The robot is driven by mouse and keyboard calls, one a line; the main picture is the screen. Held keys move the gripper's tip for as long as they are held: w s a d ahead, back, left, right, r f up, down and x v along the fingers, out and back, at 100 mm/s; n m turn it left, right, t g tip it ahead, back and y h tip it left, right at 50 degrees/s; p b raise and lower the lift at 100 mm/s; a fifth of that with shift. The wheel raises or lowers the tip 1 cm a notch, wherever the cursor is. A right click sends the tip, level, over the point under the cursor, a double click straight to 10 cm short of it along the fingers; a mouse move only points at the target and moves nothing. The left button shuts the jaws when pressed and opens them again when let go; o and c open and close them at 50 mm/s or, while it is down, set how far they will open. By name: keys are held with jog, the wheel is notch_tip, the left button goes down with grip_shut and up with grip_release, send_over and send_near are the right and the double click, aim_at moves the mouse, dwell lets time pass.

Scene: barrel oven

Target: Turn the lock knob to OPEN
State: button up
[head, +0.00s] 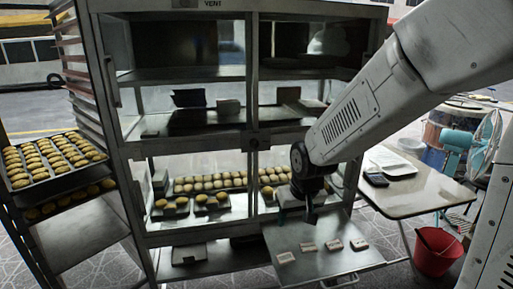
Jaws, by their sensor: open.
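I see no clearly readable lock knob or OPEN mark. A small dark fitting (254,142) sits on the middle post of the metal cabinet (250,75); I cannot tell if it is the knob. My gripper (310,214) hangs from my arm at the cabinet's lower right, pointing down over a pulled-out metal shelf (330,265). It is right of and lower than the dark fitting, apart from it. The jaws look small and dark; they are open, with nothing seen between them. The wrist hides part of the cabinet's right side.
The cabinet holds rows of buns (210,182) behind glass. Several small pale cards (308,247) lie on the pulled-out shelf. A rack at left carries a tray of buns (50,160). At right stand a side table (415,193), a red bucket (437,252) and a teal fan (474,142).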

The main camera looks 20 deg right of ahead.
jog(key=w+f+t, duration=0.3)
jog(key=w+f, duration=0.1)
jog(key=w, duration=0.6)
jog(key=m+t, duration=0.2)
jog(key=t, duration=1)
send_near(256, 145)
jog(key=w, duration=0.9)
jog(key=shift+w, duration=0.2)
jog(key=c, duration=1)
